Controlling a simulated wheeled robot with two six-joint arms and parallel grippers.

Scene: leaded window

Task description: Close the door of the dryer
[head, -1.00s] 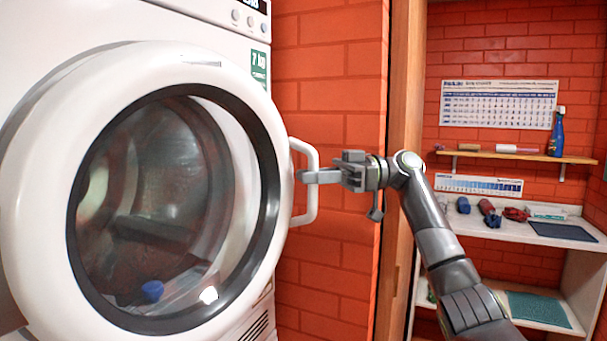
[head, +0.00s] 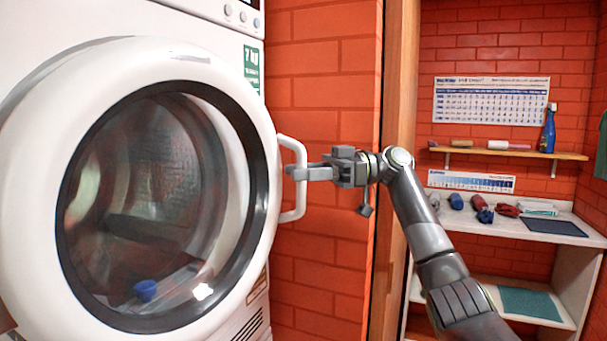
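The white dryer (head: 195,22) fills the left side of the head view. Its round white door (head: 30,190) has a dark ring around clear glass and stands out in front of the dryer's face; how wide the gap is cannot be seen. The white door handle (head: 301,205) is a bracket on the door's right edge. My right gripper (head: 299,173) is at the middle of the handle, with a finger reaching across its upright bar. The other finger is mostly hidden, so its grip is unclear. My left gripper is not in view.
A red brick wall (head: 325,110) and a wooden post (head: 397,85) stand right of the dryer. Further right are a wooden shelf (head: 545,154) with a blue bottle (head: 548,130), and a white counter (head: 575,240) with several small items. A blue object (head: 145,290) shows through the door glass.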

